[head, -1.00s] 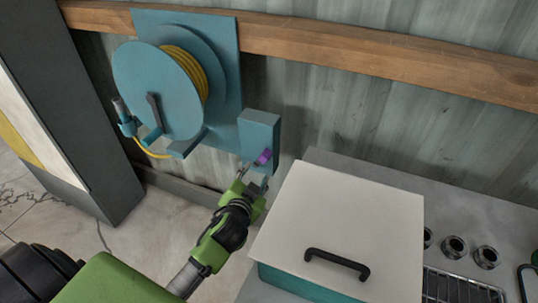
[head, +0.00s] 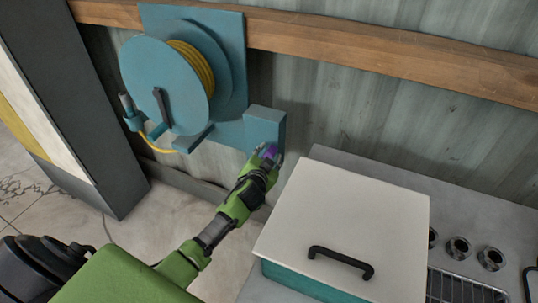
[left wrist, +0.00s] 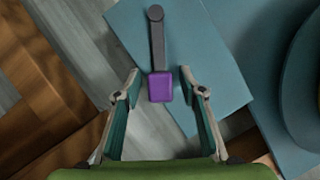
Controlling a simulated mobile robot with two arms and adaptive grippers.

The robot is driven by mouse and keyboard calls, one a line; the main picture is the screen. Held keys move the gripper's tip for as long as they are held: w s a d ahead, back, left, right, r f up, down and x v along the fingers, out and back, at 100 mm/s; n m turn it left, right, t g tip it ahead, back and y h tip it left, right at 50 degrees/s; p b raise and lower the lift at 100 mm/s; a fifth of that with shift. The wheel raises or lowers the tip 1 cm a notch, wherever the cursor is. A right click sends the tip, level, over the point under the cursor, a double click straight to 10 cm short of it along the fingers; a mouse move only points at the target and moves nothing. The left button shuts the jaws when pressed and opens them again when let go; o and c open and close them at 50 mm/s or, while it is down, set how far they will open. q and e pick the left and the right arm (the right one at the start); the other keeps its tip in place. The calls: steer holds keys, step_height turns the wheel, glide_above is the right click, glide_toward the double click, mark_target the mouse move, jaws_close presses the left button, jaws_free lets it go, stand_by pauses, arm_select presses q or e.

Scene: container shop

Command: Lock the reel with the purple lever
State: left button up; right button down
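The teal reel (head: 165,85) with yellow hose wound on it hangs on a teal plate on the wall. A teal box (head: 264,128) sits at the plate's lower right. The purple lever (head: 270,151) is at this box, mostly hidden by my left gripper (head: 268,157) in the head view. In the left wrist view the lever shows as a grey arm with a purple block (left wrist: 160,87) at its end. My left gripper's fingers (left wrist: 160,90) are open, one on each side of the purple block, with gaps between. My right gripper is not in view.
A white lidded box (head: 345,215) with a black handle stands on the grey counter (head: 400,180), close to the right of my left gripper. A wooden rail (head: 380,50) crosses the wall above. A dark panel (head: 90,120) stands at the left.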

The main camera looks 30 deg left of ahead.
arm_select(q)
jaws_close()
